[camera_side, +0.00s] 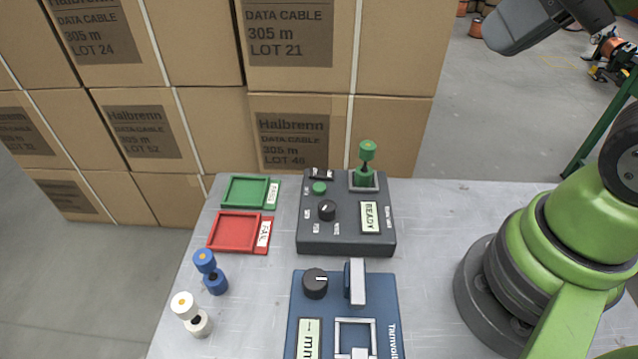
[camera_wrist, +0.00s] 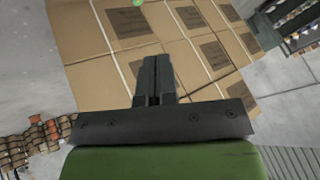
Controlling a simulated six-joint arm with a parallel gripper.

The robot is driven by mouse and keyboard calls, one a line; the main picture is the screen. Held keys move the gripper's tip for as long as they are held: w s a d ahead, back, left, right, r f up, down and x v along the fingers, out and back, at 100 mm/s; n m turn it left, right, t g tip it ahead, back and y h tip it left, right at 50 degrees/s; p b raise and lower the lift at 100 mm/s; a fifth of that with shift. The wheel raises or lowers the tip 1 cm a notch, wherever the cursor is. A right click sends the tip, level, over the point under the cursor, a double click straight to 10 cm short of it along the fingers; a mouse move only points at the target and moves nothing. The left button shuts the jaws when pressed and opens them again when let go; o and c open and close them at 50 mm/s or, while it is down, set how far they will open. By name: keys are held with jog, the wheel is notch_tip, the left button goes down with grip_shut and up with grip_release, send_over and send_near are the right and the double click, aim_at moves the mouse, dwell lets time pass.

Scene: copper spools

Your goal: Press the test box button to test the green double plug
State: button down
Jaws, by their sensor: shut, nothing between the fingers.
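The dark grey test box (camera_side: 345,238) stands on the metal table in the side view. Its green button (camera_side: 320,188) is at the upper left of its top face, above a black knob (camera_side: 327,210). Its display (camera_side: 369,217) reads READY. The green double plug (camera_side: 367,147) stands upright in the socket at the box's upper right corner. My gripper (camera_wrist: 152,62) shows in the wrist view, shut and empty, with cardboard boxes beyond it. I cannot make out its fingers in the side view. The button cannot be made out in the wrist view.
A green tray (camera_side: 224,191) and a red tray (camera_side: 211,232) lie left of the test box. A blue double plug (camera_side: 215,282) and a white one (camera_side: 197,324) stand at the table's left. A blue device (camera_side: 297,300) is in front. Stacked cartons (camera_side: 210,110) stand behind the table.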

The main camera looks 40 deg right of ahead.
jog(key=n+t+y, duration=0.1)
jog(key=n+y, duration=0.1)
jog(key=n, duration=1.6)
send_over(319, 189)
notch_tip(319, 189, down, 15)
jog(key=shift+f, duration=0.2)
jog(key=shift+f, duration=4.4)
jog(key=shift+f, duration=0.4)
